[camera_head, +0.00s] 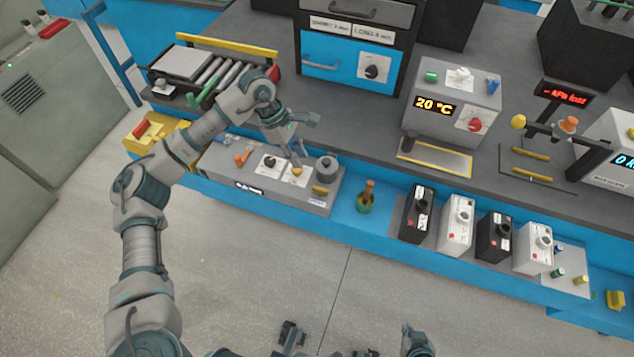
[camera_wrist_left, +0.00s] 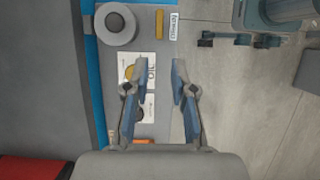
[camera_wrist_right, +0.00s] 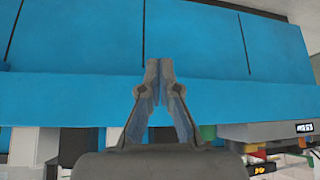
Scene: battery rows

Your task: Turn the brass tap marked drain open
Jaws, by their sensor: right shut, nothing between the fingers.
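A brass-yellow round knob (camera_head: 297,170) sits on a white plate on the grey panel at the front of the bench; its marking is too small to read. It also shows in the left wrist view (camera_wrist_left: 129,73), partly hidden by one finger. A black knob (camera_head: 271,162) is beside it on another white plate. My left gripper (camera_head: 299,155) is over the panel, close to the brass knob, with its fingers apart and nothing between them. In the left wrist view its fingertips (camera_wrist_left: 159,66) straddle the plate's edge. My right gripper (camera_wrist_right: 159,66) is shut and empty, facing a blue bench front.
A grey cylinder (camera_head: 326,168) and an orange handle (camera_head: 242,158) stand on the same panel. A green-based bottle (camera_head: 367,196) and several black and white boxes (camera_head: 456,222) stand to the right. A roller rack (camera_head: 215,75) is behind my left arm. The floor in front is clear.

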